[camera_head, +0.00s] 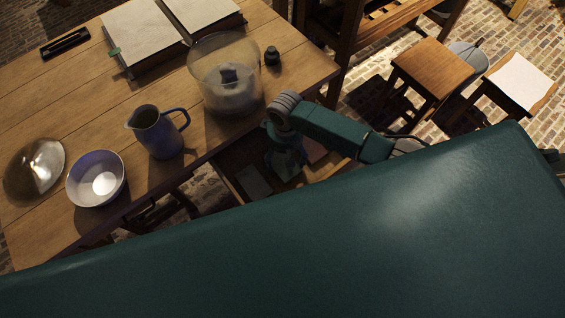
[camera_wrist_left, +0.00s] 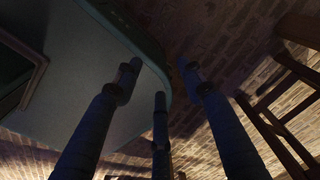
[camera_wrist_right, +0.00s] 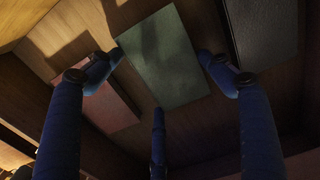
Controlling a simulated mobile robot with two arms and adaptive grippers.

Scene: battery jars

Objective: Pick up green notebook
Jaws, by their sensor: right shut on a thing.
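The green notebook (camera_wrist_right: 168,58) lies in an open drawer (camera_wrist_right: 200,145), in the middle of the right wrist view. My right gripper (camera_wrist_right: 160,78) is over it, with fingers on both sides and a third at its near edge, shut on the notebook. In the head view my right gripper (camera_head: 284,160) reaches down into the drawer and largely hides the notebook. My left gripper (camera_wrist_left: 160,80) shows in the left wrist view with its fingers spread and nothing between them. It is not visible in the head view.
A pink notebook (camera_wrist_right: 108,108) and a dark notebook (camera_wrist_right: 262,35) flank the green one. Stools (camera_head: 435,65) stand at the right.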

